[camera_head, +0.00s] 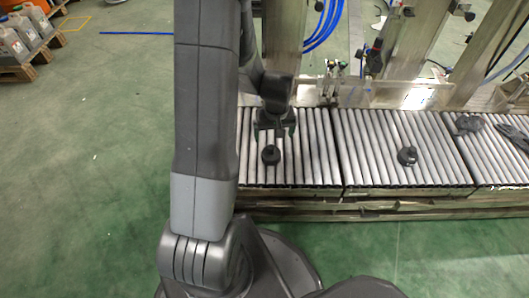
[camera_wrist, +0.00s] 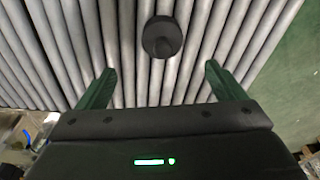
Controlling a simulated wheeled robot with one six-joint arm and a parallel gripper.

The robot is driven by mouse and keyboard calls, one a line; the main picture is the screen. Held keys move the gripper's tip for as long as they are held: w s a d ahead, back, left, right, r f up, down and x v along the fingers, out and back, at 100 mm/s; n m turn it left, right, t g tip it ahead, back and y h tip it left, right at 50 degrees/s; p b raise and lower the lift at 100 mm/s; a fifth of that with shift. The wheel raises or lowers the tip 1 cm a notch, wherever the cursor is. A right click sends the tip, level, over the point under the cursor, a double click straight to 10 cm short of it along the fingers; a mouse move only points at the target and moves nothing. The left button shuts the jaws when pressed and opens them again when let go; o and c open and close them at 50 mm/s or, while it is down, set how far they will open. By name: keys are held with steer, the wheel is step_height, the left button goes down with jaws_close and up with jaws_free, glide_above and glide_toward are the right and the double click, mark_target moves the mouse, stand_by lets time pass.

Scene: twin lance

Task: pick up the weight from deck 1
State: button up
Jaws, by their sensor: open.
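A dark round weight (camera_head: 270,155) with a knob on top stands upright on the left roller deck (camera_head: 310,170). It also shows in the wrist view (camera_wrist: 161,37), beyond the fingertips and roughly midway between them. My gripper (camera_head: 275,130) is above the left deck, just behind the weight in the head view. In the wrist view my gripper (camera_wrist: 160,72) has its two green fingers spread apart with nothing between them. A second similar weight (camera_head: 407,156) stands on the middle roller deck (camera_head: 375,135). Which deck is deck 1 is not marked in the frames.
Dark objects (camera_head: 470,124) lie on the right roller deck. Metal posts (camera_head: 420,40) and blue hoses (camera_head: 325,25) stand behind the decks. A rail (camera_head: 380,205) runs along their front. Canisters on a pallet (camera_head: 25,40) are far left. Green floor (camera_head: 90,170) is clear at left.

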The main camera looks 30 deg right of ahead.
mark_target(271, 146)
steer(key=f, duration=0.2)
steer(key=f+b, duration=0.1)
steer(key=f, duration=0.3)
steer(key=shift+w+d+f+b, duration=0.1)
steer(key=shift+w+f+b, duration=0.2)
steer(key=shift+w, duration=0.1)
steer(key=f+b, duration=0.1)
steer(key=f, duration=0.1)
steer(key=w+f+b, duration=0.1)
steer(key=f, duration=0.2)
steer(key=shift+w+r, duration=0.1)
steer(key=c, duration=1.8)
